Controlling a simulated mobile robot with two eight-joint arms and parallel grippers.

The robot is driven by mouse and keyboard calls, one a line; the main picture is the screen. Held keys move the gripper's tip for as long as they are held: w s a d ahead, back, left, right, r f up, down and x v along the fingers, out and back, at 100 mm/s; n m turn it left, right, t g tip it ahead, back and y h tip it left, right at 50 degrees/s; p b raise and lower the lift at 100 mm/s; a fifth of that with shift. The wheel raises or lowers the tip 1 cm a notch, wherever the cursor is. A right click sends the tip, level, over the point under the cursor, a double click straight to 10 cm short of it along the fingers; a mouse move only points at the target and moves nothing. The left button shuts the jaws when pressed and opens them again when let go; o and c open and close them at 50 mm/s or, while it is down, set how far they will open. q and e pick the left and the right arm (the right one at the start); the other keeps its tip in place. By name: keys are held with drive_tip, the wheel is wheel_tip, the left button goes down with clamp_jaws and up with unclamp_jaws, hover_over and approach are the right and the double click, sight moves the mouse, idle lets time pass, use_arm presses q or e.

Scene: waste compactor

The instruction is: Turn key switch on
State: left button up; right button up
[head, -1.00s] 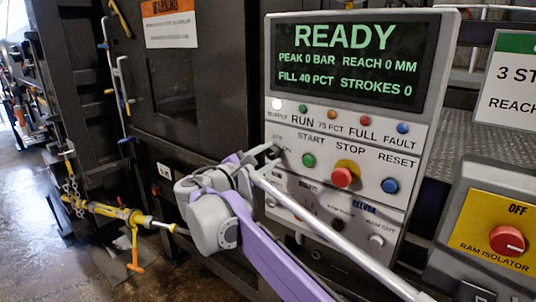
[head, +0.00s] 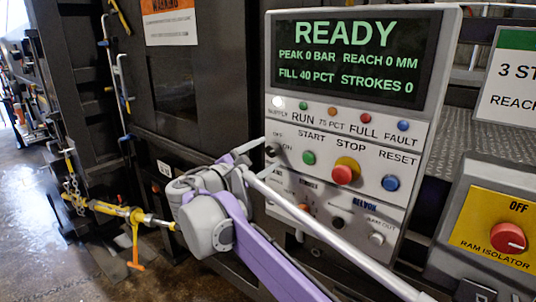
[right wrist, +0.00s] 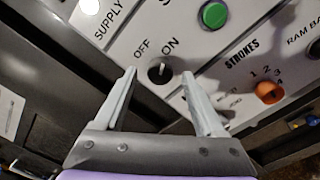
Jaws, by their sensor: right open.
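The key switch (head: 271,150) is a small dark round knob by the OFF and ON labels, at the left edge of the control panel. It also shows in the right wrist view (right wrist: 159,72), with a small light mark near its top; I cannot tell surely which label it points to. My right gripper (right wrist: 159,73) is open, with one fingertip to the left of the switch and one to the right. I see no contact with the knob. In the head view the right gripper (head: 263,153) is at the switch, partly hidden by its own arm. My left gripper is not in view.
The panel display (head: 348,62) reads READY. A green start button (head: 308,157), a red stop button (head: 343,173) and a blue reset button (head: 390,183) lie right of the switch. An orange selector (right wrist: 268,92) sits below. A red isolator knob (head: 508,238) is far right.

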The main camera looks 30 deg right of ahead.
drive_tip(key=v, duration=0.9)
drive_tip(key=shift+b, duration=0.35)
